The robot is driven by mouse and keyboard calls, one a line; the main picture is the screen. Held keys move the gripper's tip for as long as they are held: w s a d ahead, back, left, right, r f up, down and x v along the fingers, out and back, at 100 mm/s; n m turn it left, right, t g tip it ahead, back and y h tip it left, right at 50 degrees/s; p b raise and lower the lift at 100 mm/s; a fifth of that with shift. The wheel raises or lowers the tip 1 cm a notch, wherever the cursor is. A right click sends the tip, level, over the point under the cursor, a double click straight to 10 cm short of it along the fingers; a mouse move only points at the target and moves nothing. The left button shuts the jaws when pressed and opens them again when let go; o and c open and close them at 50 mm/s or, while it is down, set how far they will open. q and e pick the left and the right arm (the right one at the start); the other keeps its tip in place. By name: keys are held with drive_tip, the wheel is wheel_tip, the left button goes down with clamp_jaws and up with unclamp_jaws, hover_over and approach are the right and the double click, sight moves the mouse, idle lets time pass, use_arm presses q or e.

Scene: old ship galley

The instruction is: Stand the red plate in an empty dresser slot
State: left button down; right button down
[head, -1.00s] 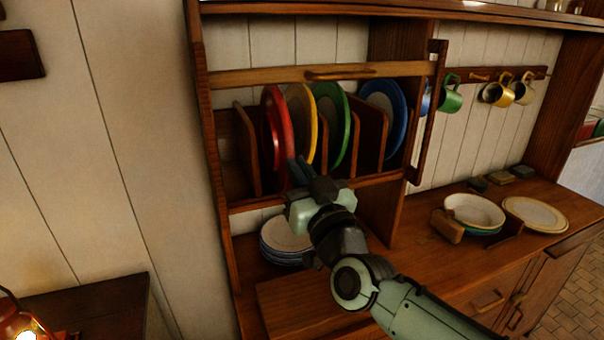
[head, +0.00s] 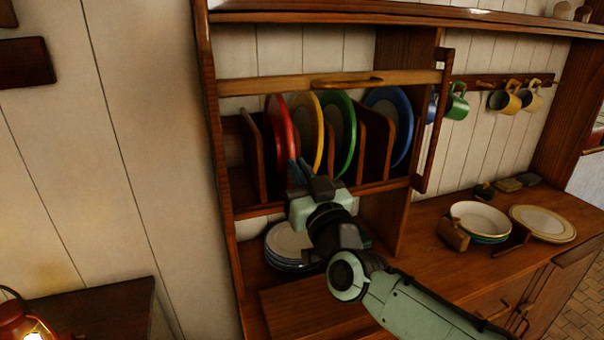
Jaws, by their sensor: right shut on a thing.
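The red plate (head: 279,136) stands on edge in the dresser rack (head: 254,150), in the slot left of the yellow plate (head: 308,128). My right gripper (head: 299,173) is at the plate's lower front edge and shut on it. The gripper's body hides the lower right part of the plate. A green plate (head: 341,125) and a blue plate (head: 399,108) stand further right in the rack. Wooden dividers (head: 375,145) part the slots. My left gripper is not in view.
A wooden bar (head: 290,85) crosses above the rack's front. Stacked plates (head: 285,242) sit on the shelf below. Bowls (head: 479,219), a cream plate (head: 543,222) and hanging mugs (head: 505,101) are to the right. A lit lantern (head: 22,322) stands at lower left.

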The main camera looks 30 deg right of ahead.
drive_tip(key=shift+d+f+p+x, duration=0.1)
drive_tip(key=shift+f+p+x, duration=0.15)
drive_tip(key=shift+x, duration=0.75)
drive_tip(key=shift+d+f+p+x, duration=0.15)
drive_tip(key=shift+p+x, duration=0.15)
drive_tip(key=shift+x, duration=0.7)
drive_tip(key=shift+a+f+p+x, duration=0.1)
drive_tip(key=shift+f+p+x, duration=0.15)
drive_tip(key=shift+x, duration=0.7)
drive_tip(key=shift+w, duration=0.2)
drive_tip(key=shift+f, duration=0.15)
drive_tip(key=shift+w+f+b, duration=0.15)
drive_tip(key=shift+f+b, duration=0.3)
drive_tip(key=shift+b, duration=0.05)
